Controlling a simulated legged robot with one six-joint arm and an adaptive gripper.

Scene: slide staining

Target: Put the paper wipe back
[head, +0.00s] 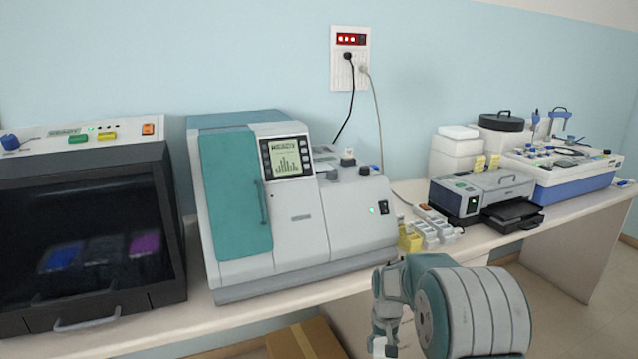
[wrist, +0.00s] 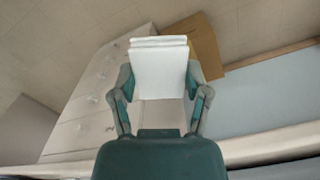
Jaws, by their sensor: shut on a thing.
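The white paper wipe (wrist: 160,70) is a folded pad held between the two fingers of my gripper (wrist: 160,88) in the wrist view. The fingers press on its left and right sides. In the head view my gripper (head: 385,318) is low in front of the bench, with a small white bit of the wipe (head: 381,347) showing below it. The rest of the wipe is hidden there by the gripper. I cannot tell which place on the bench the wipe belongs to.
The bench (head: 270,322) carries a dark-windowed staining cabinet (head: 90,230), a grey-teal analyser (head: 290,200), a small printer-like device (head: 480,193) and a blue-white instrument (head: 565,170). Small white and yellow containers (head: 430,232) stand near the front edge. A cardboard box (head: 305,340) is on the floor.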

